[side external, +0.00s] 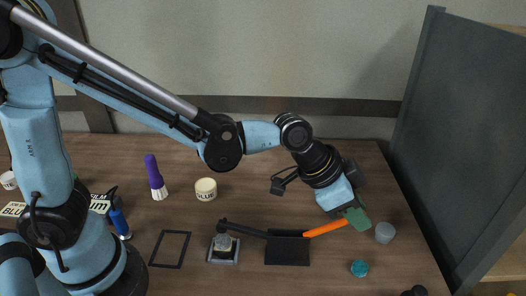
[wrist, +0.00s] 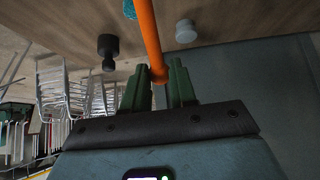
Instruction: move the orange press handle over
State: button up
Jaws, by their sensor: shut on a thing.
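The orange press handle (side external: 326,228) lies nearly level in the side view, joined on its left to a black lever arm (side external: 245,230). The lever runs to a small press with a metal base (side external: 223,250). My gripper (side external: 357,217) is at the right end of the handle, with green fingers. In the wrist view the orange handle (wrist: 149,35) runs down between the green fingertips of my gripper (wrist: 159,80), which are shut on its end.
A black plate (side external: 287,252) lies under the lever. A tall grey panel (side external: 455,130) bounds the right side.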

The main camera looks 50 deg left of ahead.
jog(key=shift+x, duration=0.9)
jog(key=shift+f, duration=0.2)
jog(key=shift+w+d+f, duration=0.1)
jog(key=shift+w+f, duration=0.05)
jog(key=shift+f, duration=0.5)
jog(key=o, duration=0.9)
jog(key=shift+r, duration=0.1)
